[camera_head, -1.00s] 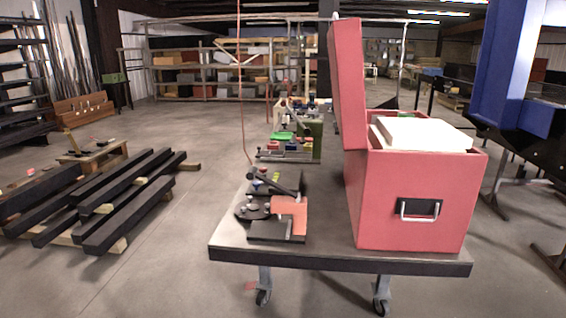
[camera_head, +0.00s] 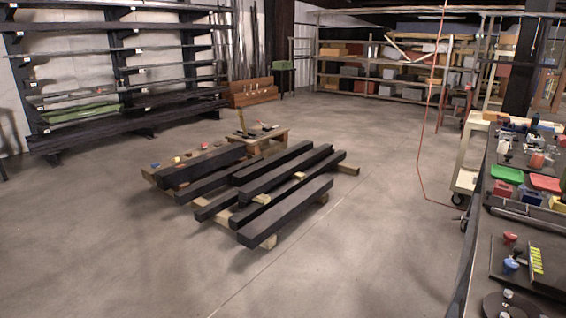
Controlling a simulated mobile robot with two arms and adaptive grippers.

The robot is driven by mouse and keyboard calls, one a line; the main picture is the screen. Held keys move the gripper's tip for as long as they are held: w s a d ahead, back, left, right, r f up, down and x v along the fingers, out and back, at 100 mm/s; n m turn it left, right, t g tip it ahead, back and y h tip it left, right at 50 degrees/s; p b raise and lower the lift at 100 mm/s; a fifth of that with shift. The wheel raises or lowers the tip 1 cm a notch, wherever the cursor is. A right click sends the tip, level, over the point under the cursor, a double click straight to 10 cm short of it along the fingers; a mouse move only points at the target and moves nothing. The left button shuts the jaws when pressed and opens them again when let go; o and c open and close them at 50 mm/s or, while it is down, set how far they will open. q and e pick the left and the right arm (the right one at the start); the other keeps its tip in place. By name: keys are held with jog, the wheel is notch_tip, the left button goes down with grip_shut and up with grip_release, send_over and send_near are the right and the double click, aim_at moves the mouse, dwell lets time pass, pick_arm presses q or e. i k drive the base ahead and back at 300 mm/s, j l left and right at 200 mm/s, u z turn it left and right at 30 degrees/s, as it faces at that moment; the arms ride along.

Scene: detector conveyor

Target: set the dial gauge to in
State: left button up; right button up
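I cannot make out a dial gauge for certain in the head view. A dark workbench (camera_head: 470,262) runs along the right edge. On its near end stand a dark round device (camera_head: 513,306), cut off by the bottom edge, small red and blue knobbed parts (camera_head: 510,265) and a strip of yellow pieces (camera_head: 537,261). Neither of my grippers is in view.
A stack of black beams (camera_head: 270,185) on wooden supports lies on the floor in the middle. A dark rack (camera_head: 130,110) lines the left wall and wooden shelves (camera_head: 385,70) stand at the back. A red cable (camera_head: 424,130) hangs near the bench. The floor (camera_head: 370,240) between beams and bench is clear.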

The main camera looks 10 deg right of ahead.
aim_at(529, 151)
jog(key=i+j, duration=0.15)
jog(key=i, duration=0.8)
